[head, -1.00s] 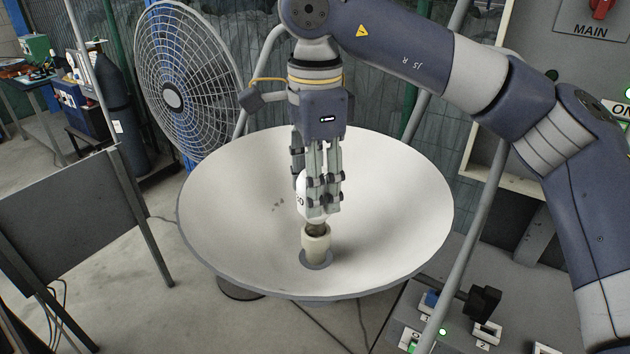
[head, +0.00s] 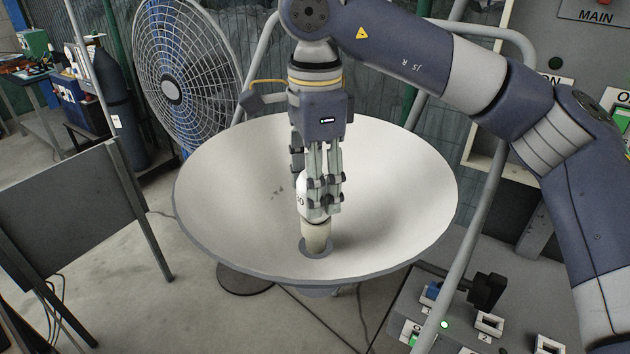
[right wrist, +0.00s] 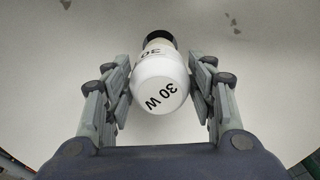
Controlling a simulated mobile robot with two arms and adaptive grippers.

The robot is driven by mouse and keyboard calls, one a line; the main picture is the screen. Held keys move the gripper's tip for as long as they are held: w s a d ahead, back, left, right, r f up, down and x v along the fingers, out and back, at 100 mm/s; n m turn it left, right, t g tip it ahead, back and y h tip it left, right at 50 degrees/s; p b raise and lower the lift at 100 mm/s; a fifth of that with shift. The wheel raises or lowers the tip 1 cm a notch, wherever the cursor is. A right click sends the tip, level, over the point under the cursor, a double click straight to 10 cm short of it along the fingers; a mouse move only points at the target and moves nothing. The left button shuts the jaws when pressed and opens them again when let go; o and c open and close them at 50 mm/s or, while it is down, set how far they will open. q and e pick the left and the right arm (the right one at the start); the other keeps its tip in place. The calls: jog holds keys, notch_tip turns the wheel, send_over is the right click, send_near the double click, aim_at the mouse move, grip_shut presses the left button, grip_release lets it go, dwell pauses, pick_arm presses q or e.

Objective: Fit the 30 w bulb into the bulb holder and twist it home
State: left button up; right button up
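The white 30 W bulb (head: 308,205) is upright, neck down, in the cream bulb holder (head: 316,238) at the middle of the white dish (head: 235,225). No metal thread shows between bulb and holder in the head view. In the right wrist view the bulb (right wrist: 158,85) lies between the finger pads with "30 W" readable. The holder (right wrist: 160,40) shows beyond it. My left gripper is not in view.
A caged fan (head: 185,75) stands behind the dish at left. A dark panel on legs (head: 65,215) stands at left. A socket box (head: 460,320) with plugs is at lower right. A grey tube (head: 475,220) rises right of the dish.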

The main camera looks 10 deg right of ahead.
jog(key=shift+o, duration=0.8)
jog(key=shift+r, duration=0.1)
notch_tip(320, 180, up, 12)
dwell(0.3)
